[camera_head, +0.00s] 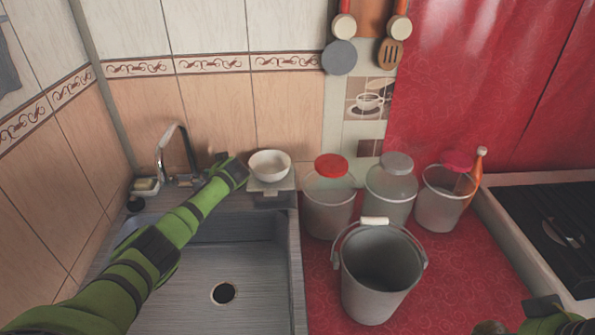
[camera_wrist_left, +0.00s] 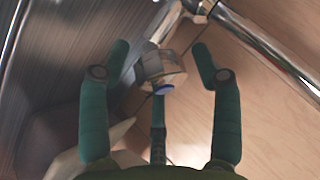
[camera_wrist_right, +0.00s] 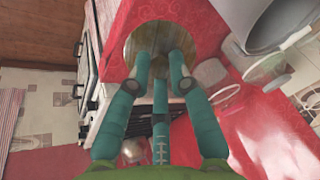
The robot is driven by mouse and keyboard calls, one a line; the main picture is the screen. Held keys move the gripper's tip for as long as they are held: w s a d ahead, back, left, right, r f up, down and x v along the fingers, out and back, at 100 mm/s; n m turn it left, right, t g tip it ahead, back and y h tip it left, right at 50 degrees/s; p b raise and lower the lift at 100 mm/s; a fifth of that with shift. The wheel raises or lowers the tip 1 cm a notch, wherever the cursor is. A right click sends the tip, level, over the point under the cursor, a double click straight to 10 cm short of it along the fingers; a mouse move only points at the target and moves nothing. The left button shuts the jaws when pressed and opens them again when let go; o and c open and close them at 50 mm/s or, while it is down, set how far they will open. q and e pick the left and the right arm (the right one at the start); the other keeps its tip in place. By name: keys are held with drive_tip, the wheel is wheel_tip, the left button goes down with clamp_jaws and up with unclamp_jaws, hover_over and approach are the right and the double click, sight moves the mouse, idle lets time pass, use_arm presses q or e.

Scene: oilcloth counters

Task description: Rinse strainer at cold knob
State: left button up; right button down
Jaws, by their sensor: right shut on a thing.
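The cold knob (camera_wrist_left: 164,76) is a metal cap with a blue mark, seen in the left wrist view. My left gripper (camera_wrist_left: 161,55) is open, its fingers spread on either side of the knob, with no clear contact. In the head view my left gripper (camera_head: 216,158) is behind the sink (camera_head: 292,255) by the tap (camera_head: 172,150), and the knob is hard to make out. My right gripper (camera_wrist_right: 160,72) is shut on a round, brownish thing, apparently the strainer (camera_wrist_right: 160,34). The strainer does not show in the head view, where my right arm is at the bottom right corner.
A white bowl (camera_head: 270,164) stands behind the sink's right corner. A stove (camera_head: 505,200) is at right. The basin is empty.

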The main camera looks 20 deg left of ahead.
use_arm(q)
drive_tip(key=c, duration=0.7)
drive_tip(key=n+b, duration=0.2)
drive_tip(key=shift+w+f+g+y+b, duration=0.1)
drive_tip(key=shift+f+g+y+b, duration=0.2)
drive_tip(key=shift+y+b, duration=0.1)
use_arm(e)
wheel_tip(320, 180, down, 3)
drive_tip(key=shift+r, duration=0.15)
use_arm(q)
drive_tip(key=shift+r+n+b, duration=0.25)
drive_tip(key=shift+n+b, duration=0.15)
drive_tip(key=shift+n, duration=0.3)
use_arm(e)
drive_tip(key=shift+f, duration=0.5)
use_arm(q)
drive_tip(key=shift+r+y, duration=0.15)
drive_tip(key=shift+y, duration=0.15)
use_arm(e)
drive_tip(key=shift+r, duration=0.1)
use_arm(q)
drive_tip(key=o, duration=1.1)
